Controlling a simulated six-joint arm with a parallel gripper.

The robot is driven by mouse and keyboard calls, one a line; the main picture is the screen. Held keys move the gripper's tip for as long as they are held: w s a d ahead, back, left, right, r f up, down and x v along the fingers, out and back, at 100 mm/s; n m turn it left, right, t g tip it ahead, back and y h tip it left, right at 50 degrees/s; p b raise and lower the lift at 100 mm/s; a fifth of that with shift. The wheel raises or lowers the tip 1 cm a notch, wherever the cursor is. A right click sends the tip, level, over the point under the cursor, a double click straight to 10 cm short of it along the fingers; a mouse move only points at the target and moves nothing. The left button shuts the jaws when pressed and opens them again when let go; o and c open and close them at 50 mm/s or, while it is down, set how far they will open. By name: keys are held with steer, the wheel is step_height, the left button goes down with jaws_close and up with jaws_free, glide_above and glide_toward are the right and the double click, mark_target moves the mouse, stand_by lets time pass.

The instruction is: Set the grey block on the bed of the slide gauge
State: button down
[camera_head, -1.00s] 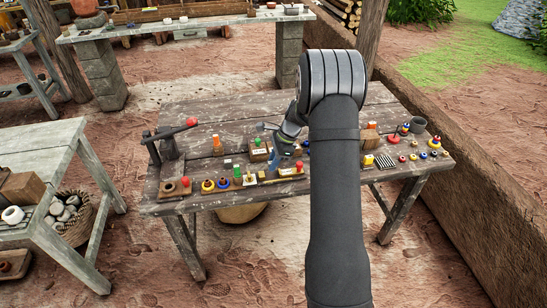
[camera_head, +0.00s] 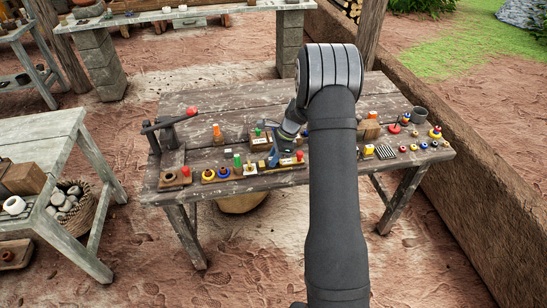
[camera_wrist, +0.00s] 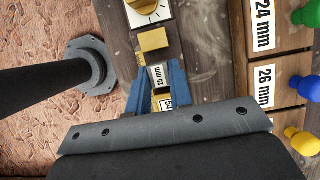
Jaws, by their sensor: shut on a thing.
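My gripper (camera_wrist: 158,84) has blue fingers shut on the grey block (camera_wrist: 160,76), which carries a "25 mm" label in the wrist view. The slide gauge lies beneath: its yellow scale (camera_wrist: 165,104) shows partly between the fingers, and a brass block (camera_wrist: 153,40) stands just beyond the grey block. In the head view my gripper (camera_head: 273,160) is low over the gauge (camera_head: 287,164) near the bench's front edge. The arm and fingers hide most of the grey block there. I cannot tell whether it touches the bed.
A white dial plate with a yellow knob (camera_wrist: 148,8) is beyond the brass block. Wooden boxes labelled 24 mm (camera_wrist: 263,24) and 26 mm (camera_wrist: 266,84), with coloured knobs, stand close at right. A lever with a red ball (camera_head: 193,111) is at the bench's left.

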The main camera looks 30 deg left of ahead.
steer(key=shift+f, duration=0.4)
steer(key=c, duration=0.8)
jaws_free()
steer(key=shift+r, duration=3.45)
steer(key=shift+f, duration=0.1)
steer(key=shift+f, duration=3.4)
